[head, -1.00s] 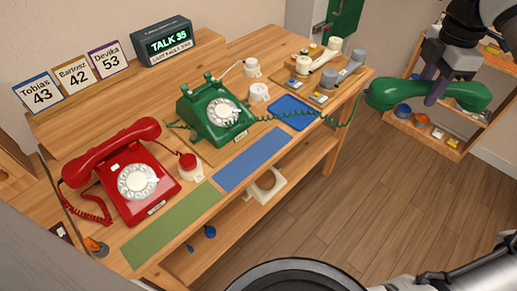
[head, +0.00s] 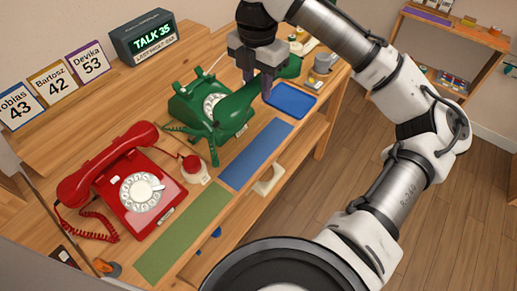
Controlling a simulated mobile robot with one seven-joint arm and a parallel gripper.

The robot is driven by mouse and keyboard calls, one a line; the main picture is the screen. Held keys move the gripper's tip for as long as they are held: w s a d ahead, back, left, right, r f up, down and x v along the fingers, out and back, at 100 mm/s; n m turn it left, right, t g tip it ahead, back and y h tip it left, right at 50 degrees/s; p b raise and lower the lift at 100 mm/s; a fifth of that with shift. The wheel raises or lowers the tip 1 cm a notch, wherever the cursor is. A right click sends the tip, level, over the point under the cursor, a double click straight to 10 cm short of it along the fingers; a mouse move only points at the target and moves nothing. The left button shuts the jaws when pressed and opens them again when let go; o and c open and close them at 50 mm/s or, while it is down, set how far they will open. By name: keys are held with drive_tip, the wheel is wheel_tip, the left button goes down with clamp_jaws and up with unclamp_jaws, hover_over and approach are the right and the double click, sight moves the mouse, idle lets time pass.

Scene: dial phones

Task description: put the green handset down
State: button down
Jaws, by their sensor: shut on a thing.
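The handset slants across the front right part of the green dial phone (head: 190,103), one end toward the front left and the other up at the right. It hides part of the phone's dial. The phone's cradle on top looks bare. The handset appears held above the table, but I cannot tell whether it touches the phone. The green cord shows at the phone's left side.
A red dial phone (head: 136,186) with its handset on stands at the left. A blue tray (head: 292,98), a blue mat (head: 256,154) and a green mat (head: 184,229) lie along the front. A sign (head: 152,38) reads TALK 35.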

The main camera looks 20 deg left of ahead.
drive_tip(key=f, duration=0.6)
drive_tip(key=f+p, duration=0.1)
drive_tip(key=f, duration=1.3)
drive_tip(key=shift+s+a+p, duration=0.2)
drive_tip(key=shift+a+p, duration=0.05)
drive_tip(key=shift+p, duration=0.05)
drive_tip(key=shift+f, duration=0.2)
drive_tip(key=c, duration=1.1)
unclamp_jaws()
drive_tip(key=shift+r, duration=0.15)
wheel_tip(320, 180, up, 12)
drive_tip(key=shift+r+b, duration=0.1)
drive_tip(key=shift+b, duration=0.8)
